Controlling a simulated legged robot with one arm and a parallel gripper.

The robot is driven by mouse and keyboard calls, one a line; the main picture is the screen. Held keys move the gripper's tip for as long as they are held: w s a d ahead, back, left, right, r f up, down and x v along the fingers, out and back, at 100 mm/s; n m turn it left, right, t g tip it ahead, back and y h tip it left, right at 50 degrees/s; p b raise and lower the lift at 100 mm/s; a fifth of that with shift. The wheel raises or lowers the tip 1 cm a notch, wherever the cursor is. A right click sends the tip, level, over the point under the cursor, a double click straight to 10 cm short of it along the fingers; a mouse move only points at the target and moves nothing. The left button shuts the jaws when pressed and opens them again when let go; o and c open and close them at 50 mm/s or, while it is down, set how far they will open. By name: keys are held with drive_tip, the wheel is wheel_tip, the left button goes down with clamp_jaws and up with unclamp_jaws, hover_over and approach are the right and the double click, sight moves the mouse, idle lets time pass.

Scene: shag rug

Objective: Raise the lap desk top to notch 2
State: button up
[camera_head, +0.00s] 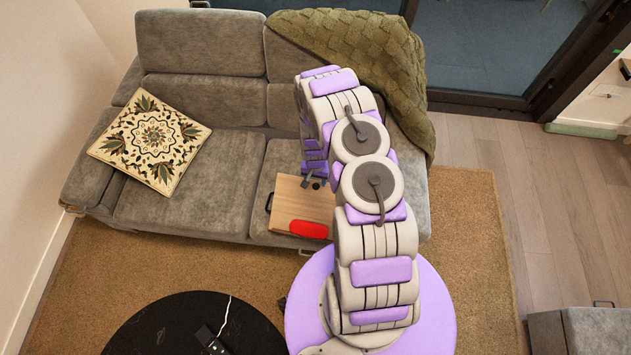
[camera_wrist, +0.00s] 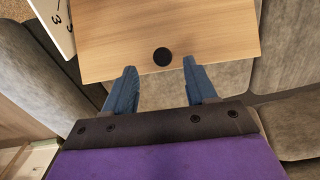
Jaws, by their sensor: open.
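The lap desk (camera_head: 303,205), with a light wooden top, rests on the right part of the sofa seat. Its wooden top (camera_wrist: 185,25) fills the upper middle of the wrist view. A round black disc (camera_wrist: 162,57) sits near the top's edge. My gripper (camera_head: 313,183) is at the far edge of the desk in the head view. In the wrist view my gripper (camera_wrist: 160,68) is open, its blue fingertips either side of the disc and slightly short of it. Whether they touch the wood I cannot tell. A white plate with numbers (camera_wrist: 57,22), one of them 3, shows beside the top.
A red pad (camera_head: 309,229) lies along the desk's near edge, and a black handle (camera_head: 268,203) is at its left. A patterned cushion (camera_head: 150,140) and green throw (camera_head: 350,45) lie on the sofa (camera_head: 200,50). A round black table (camera_head: 170,325) stands in front.

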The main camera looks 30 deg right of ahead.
wheel_tip(320, 180, up, 12)
drive_tip(key=shift+p, duration=0.3)
idle(0.6)
